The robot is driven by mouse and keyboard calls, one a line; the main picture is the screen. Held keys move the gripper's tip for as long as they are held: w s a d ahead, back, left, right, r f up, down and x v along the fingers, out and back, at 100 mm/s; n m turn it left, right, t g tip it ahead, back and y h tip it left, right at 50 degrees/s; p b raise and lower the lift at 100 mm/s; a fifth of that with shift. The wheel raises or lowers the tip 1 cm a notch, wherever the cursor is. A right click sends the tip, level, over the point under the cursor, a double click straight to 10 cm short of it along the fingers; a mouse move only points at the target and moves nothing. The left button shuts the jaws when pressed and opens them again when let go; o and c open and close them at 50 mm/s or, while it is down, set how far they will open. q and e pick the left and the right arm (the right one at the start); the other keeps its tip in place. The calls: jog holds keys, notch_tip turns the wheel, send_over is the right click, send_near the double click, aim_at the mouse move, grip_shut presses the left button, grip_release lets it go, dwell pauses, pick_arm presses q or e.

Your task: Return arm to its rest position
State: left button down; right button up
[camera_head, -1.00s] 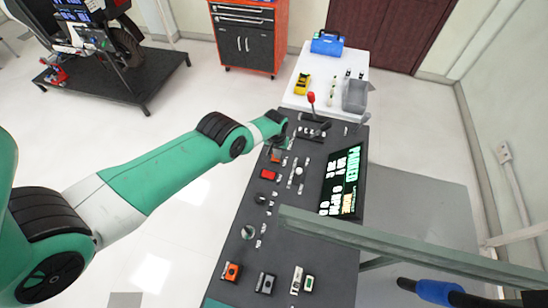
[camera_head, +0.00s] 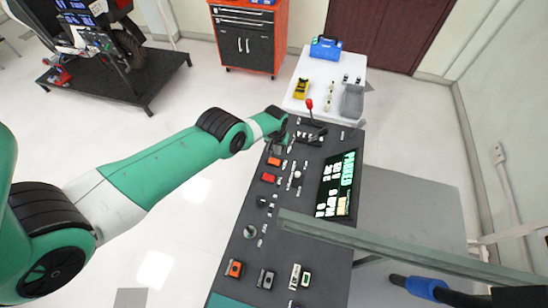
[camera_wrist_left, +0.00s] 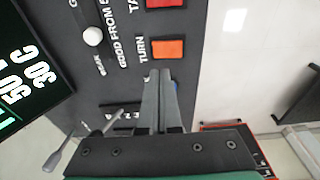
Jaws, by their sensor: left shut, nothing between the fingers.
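My left arm (camera_head: 165,168) is green and white and reaches in from the left to the far part of a dark control panel (camera_head: 250,215). Its wrist end hides most of the left gripper in the head view. In the left wrist view my left gripper (camera_wrist_left: 158,76) is shut and empty. Its fingertips appear beside an orange button (camera_wrist_left: 168,49) labelled TURN; I cannot tell whether they touch the panel. The same orange button shows in the head view (camera_head: 274,161), with a red button (camera_head: 268,178) nearer. My right gripper is out of view.
A lit screen (camera_head: 338,183) reading PARKED stands on the panel's right side. A grey rail (camera_head: 390,242) crosses the near right. A white table (camera_head: 331,68) and a tool cabinet (camera_head: 247,45) stand behind. Open floor lies left.

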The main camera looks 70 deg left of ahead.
pick_arm(q)
jog(key=shift+r, duration=0.3)
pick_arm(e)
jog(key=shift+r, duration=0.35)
